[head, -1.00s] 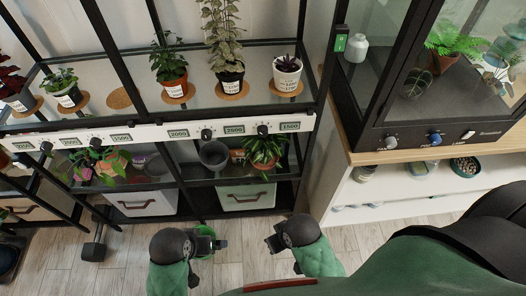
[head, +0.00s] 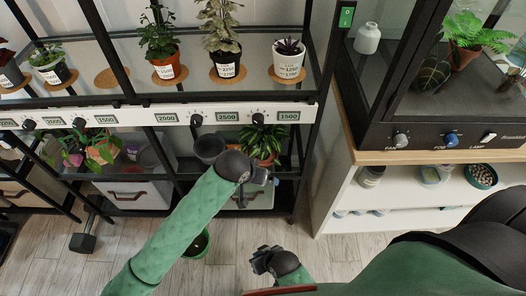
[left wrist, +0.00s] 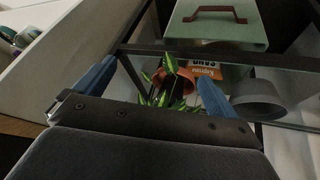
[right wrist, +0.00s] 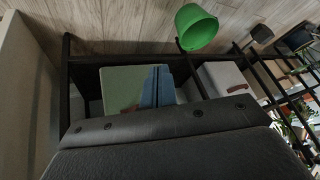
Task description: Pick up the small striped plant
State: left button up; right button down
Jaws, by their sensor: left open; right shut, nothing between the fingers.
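The small striped plant (head: 262,139), with green leaves in a terracotta pot, stands on the lower shelf of the rack. The left wrist view shows its light-edged leaves (left wrist: 160,97) and pot on its side in the picture, between the blue fingers. My left gripper (head: 264,177) is open, just in front of the plant and lower in the head view. I cannot tell whether its fingers touch the plant. My right gripper (head: 264,259) is shut and empty, back over the floor; its closed fingers (right wrist: 158,82) show in the right wrist view.
A dark grey pot (head: 209,147) stands left of the plant on the same shelf. The rack's control strip (head: 180,117) runs above. A green pot (head: 196,246) is below my left arm. A wood-topped cabinet (head: 340,158) stands to the right.

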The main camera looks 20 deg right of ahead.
aim_at(263, 142)
pick_arm(q)
jog(key=w+f+y+b, duration=0.2)
jog(key=w+f+b, duration=0.1)
jog(key=w+f, duration=0.3)
jog(key=shift+m, duration=0.3)
jog(key=w+d, duration=0.2)
jog(key=w, duration=0.1)
jog(key=w+d, duration=0.2)
jog(key=w, duration=0.2)
jog(key=w+d, duration=0.3)
jog(key=shift+w+r, duration=0.25)
jog(key=shift+r, duration=0.15)
jog(key=shift+w+d+f, duration=0.15)
jog(key=shift+w+f, duration=0.1)
jog(key=shift+f, duration=0.3)
pick_arm(e)
notch_tip(263, 142, down, 10)
jog(key=s+a+t, duration=0.1)
jog(key=shift+a+f+t+y, duration=0.2)
jog(key=shift+a+t+y, duration=0.1)
jog(key=shift+a, duration=0.1)
jog(key=shift+s, duration=0.1)
pick_arm(q)
jog(key=c, duration=1.1)
jog(key=shift+r, duration=0.15)
jog(key=shift+c, duration=0.3)
